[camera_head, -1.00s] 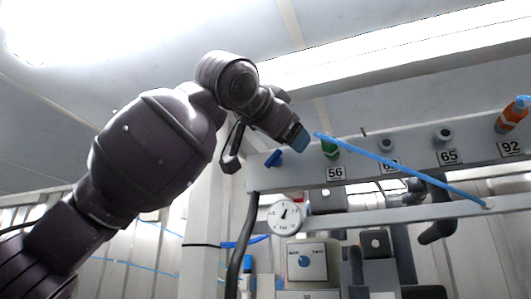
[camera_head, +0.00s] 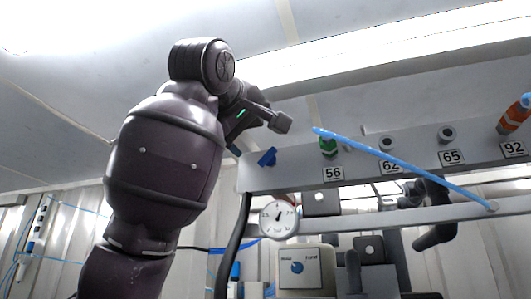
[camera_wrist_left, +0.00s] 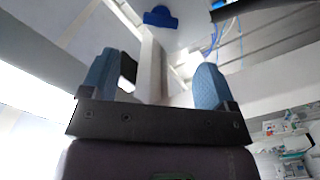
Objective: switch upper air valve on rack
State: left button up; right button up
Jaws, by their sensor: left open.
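A small blue valve handle (camera_head: 266,157) sits on the left end of the grey upper beam of the rack (camera_head: 300,172). My left gripper (camera_head: 258,137) is just above and left of the handle in the head view, open and apart from it. In the left wrist view, the blue handle (camera_wrist_left: 160,17) shows at the top, beyond the two blue-padded fingertips of my left gripper (camera_wrist_left: 154,80). Nothing is between the fingers. My right gripper is not in view.
A green fitting (camera_head: 328,147) stands above label 56, with an orange one (camera_head: 514,115) at the far right. A blue tube (camera_head: 400,167) slants across the beam. A round gauge (camera_head: 278,219) and a box with a blue knob (camera_head: 306,268) are below.

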aim_at(266, 156)
pick_arm(q)
jog(key=p+x, duration=0.3)
jog(key=x, duration=0.6)
jog(key=shift+w+d, duration=0.1)
jog(key=shift+w, duration=0.45)
jog(key=shift+f, duration=0.1)
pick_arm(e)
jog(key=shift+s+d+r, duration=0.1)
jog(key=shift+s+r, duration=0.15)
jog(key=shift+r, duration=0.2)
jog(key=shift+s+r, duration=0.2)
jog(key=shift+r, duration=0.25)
pick_arm(q)
jog(key=shift+c, duration=0.3)
jog(key=c, duration=0.9)
jog(key=shift+o, duration=0.2)
